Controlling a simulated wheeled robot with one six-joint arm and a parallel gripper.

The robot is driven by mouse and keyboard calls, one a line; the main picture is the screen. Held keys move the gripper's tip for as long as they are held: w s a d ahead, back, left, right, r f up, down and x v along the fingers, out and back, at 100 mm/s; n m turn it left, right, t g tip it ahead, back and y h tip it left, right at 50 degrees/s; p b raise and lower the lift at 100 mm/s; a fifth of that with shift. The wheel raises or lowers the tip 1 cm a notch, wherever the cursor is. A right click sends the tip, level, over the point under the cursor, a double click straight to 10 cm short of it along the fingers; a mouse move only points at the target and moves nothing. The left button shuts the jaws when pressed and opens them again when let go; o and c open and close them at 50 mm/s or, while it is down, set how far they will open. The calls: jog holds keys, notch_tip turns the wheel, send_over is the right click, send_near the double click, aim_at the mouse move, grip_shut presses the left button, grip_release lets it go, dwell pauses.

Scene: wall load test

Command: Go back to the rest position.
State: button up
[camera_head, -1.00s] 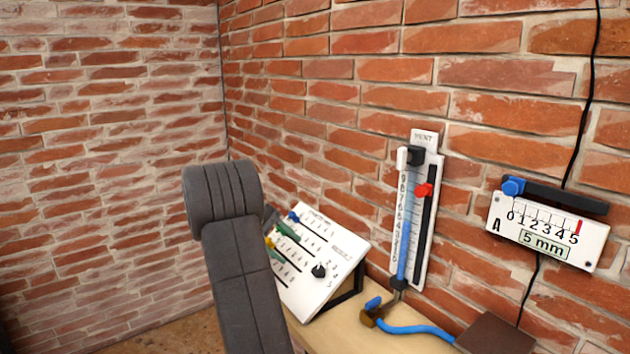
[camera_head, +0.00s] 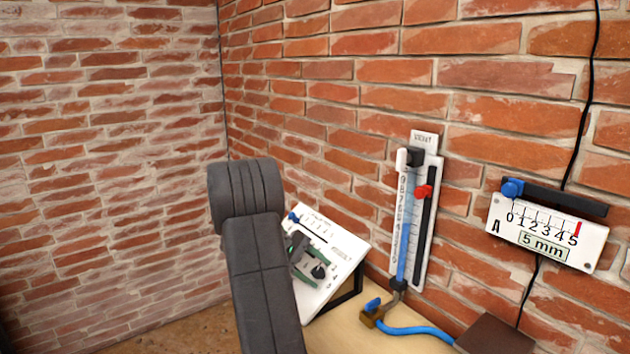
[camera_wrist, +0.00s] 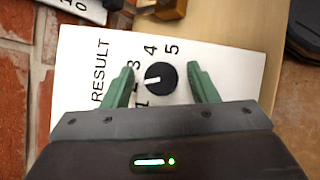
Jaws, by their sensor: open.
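My gripper (camera_wrist: 160,85) is open, its two green fingers on either side of the black RESULT knob (camera_wrist: 160,77) in the wrist view. A gap shows between the knob and each finger, and nothing is held. The knob's white mark points left in that view, toward the 2–3 side of the printed numbers 1 to 5. The knob (camera_head: 318,271) shows there by the fingers. I cannot tell the height of the fingertips over the panel.
The panel stands on a wooden bench (camera_head: 400,340) against the brick wall. To its right are a vertical gauge (camera_head: 427,225) with a blue tube (camera_head: 415,329), a brass valve (camera_head: 372,316), a dark block (camera_head: 497,334) and a wall-mounted 5 mm scale (camera_head: 548,232).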

jog(key=n, duration=0.1)
jog(key=n+t+h, duration=0.1)
jog(key=n, duration=0.1)
jog(key=shift+s+a, duration=0.15)
jog(key=shift+a, duration=0.15)
jog(key=n+t, duration=0.1)
jog(key=n, duration=0.2)
jog(key=n+t+h+p, duration=0.1)
jog(key=n+t, duration=0.1)
jog(key=shift+s+r+n, duration=0.1)
jog(key=shift+n, duration=0.3)
jog(key=n+t+p, duration=0.2)
jog(key=n, duration=0.1)
jog(key=shift+s+d+n, duration=0.1)
jog(key=shift+n, duration=0.2)
jog(key=n+t+p, duration=0.1)
jog(key=n, duration=0.1)
jog(key=n+t+y+p, duration=0.1)
jog(key=n, duration=0.1)
jog(key=shift+s+n+t, duration=0.1)
jog(key=shift+n+t, duration=0.2)
jog(key=shift+n, duration=0.1)
jog(key=shift+s+a, duration=0.1)
jog(key=shift+a, duration=0.1)
jog(key=shift+v, duration=0.8)
jog(key=shift+s+y, duration=0.1)
jog(key=shift+y, duration=0.2)
